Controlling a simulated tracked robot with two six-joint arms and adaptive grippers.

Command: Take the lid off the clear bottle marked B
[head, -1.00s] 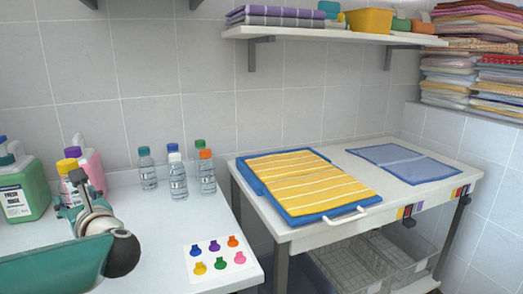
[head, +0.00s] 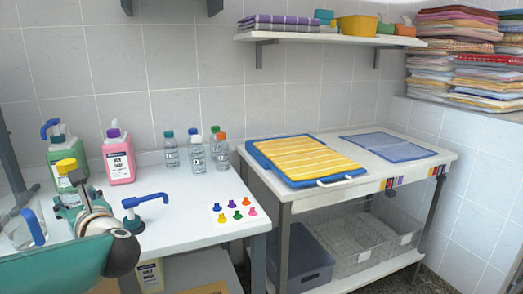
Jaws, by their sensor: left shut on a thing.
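Several clear bottles stand on the white counter (head: 185,212) near the wall. One has a teal cap (head: 169,134), one in front a blue cap (head: 194,132) with a white part under it, and one an orange cap (head: 221,136). A green cap shows just behind. The marks are too small to read, so I cannot tell which is B. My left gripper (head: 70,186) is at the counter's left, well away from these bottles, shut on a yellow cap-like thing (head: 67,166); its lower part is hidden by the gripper. My right gripper is not in view.
A pink jug (head: 120,160) and a green jug (head: 59,152) stand at the left back. A blue spout-like piece (head: 145,200) is right of my gripper. A table with a yellow striped towel (head: 305,157) stands further right.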

